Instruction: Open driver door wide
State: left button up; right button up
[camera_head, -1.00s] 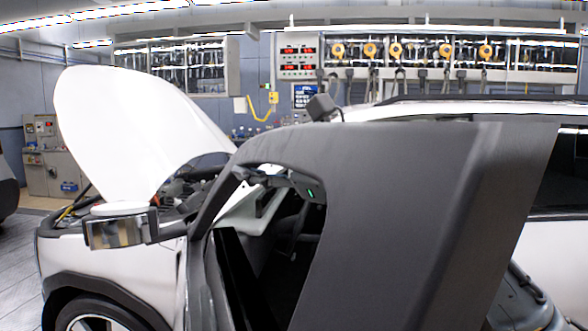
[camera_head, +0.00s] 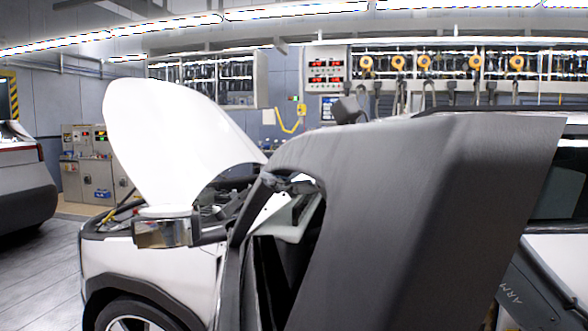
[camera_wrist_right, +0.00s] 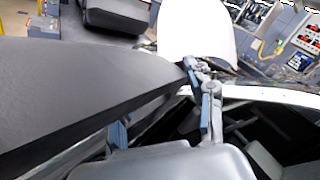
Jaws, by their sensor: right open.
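The driver door (camera_head: 420,190) stands open as a large dark grey panel across the middle of the head view. It hides most of the car's side and cabin. The door mirror (camera_head: 165,232) juts out at its left, and the white car body (camera_head: 150,262) shows behind. In the right wrist view the door's dark panel (camera_wrist_right: 70,85) fills the left side. My right gripper (camera_wrist_right: 163,122), with blue finger pads, is open at the panel's right edge; one finger is partly hidden, and I cannot tell whether it touches the door. My left gripper is not in view.
The white hood (camera_head: 170,140) is raised. Another car (camera_head: 22,180) stands at the far left, with grey cabinets (camera_head: 98,180) behind. Open floor (camera_head: 45,270) lies left of the front wheel. Wall panels with gauges line the back.

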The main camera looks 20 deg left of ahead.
jog(key=shift+a+f, duration=0.1)
jog(key=shift+s+d+f, duration=0.1)
jog(key=shift+d, duration=0.4)
jog(key=v, duration=1.1)
jog(key=shift+s, duration=0.15)
